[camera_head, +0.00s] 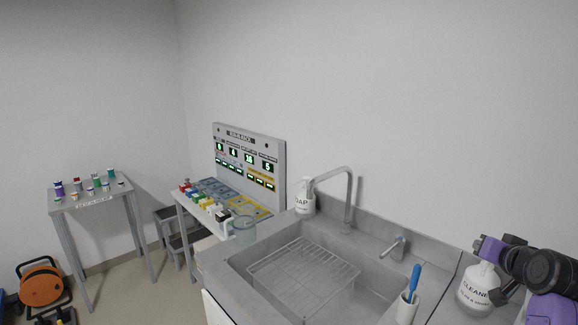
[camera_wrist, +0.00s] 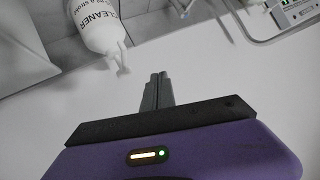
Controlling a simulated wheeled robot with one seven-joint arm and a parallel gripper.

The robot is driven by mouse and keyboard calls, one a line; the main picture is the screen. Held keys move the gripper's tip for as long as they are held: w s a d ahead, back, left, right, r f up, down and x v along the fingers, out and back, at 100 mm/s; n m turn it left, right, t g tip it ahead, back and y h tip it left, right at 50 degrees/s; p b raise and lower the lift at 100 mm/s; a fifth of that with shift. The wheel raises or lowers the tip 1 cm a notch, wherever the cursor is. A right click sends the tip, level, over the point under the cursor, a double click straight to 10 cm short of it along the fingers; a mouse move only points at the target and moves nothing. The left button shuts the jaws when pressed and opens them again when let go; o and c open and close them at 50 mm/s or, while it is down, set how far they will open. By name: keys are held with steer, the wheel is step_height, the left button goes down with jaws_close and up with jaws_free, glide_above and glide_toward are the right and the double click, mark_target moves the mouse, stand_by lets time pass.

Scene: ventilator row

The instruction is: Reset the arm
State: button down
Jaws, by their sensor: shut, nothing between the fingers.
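In the wrist view, my gripper (camera_wrist: 157,82) shows its two grey fingers pressed together with nothing between them. A pale wall surface lies behind it. The white cleaner bottle (camera_wrist: 92,25) is up and left of the fingertips, apart from them. In the head view, my purple and black arm shows at the right edge, partly in front of the cleaner bottle (camera_head: 478,287). The gripper's fingers cannot be made out in the head view.
A grey sink (camera_head: 290,265) with a wire rack (camera_head: 303,272) and tall faucet (camera_head: 350,200) fills the centre. A soap bottle (camera_head: 305,197) and a cup with a blue-handled brush (camera_head: 407,307) stand around it. Left are a display panel (camera_head: 249,162), a side table (camera_head: 92,200) and an orange reel (camera_head: 40,283).

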steer(key=s+a+f+n+t, duration=0.2)
steer(key=s+a+f+t, duration=0.15)
steer(key=s+a, duration=0.65)
steer(key=s+a+f+n+t, duration=0.25)
steer(key=s+a+f, duration=0.35)
steer(key=s, duration=0.6)
steer(key=s+a+f+n+g+y, duration=0.1)
steer(key=s+a, duration=0.4)
steer(key=s, duration=0.4)
steer(key=s+a+n+g+y, duration=0.1)
steer(key=s+a, duration=0.4)
steer(key=s, duration=0.4)
steer(key=s+a+f+n+g+y, duration=0.1)
steer(key=s+a+y, duration=0.1)
steer(key=s+a, duration=0.3)
steer(key=s+b, duration=0.1)
steer(key=s, duration=0.3)
steer(key=shift+f, duration=0.3)
steer(key=shift+s, duration=0.1)
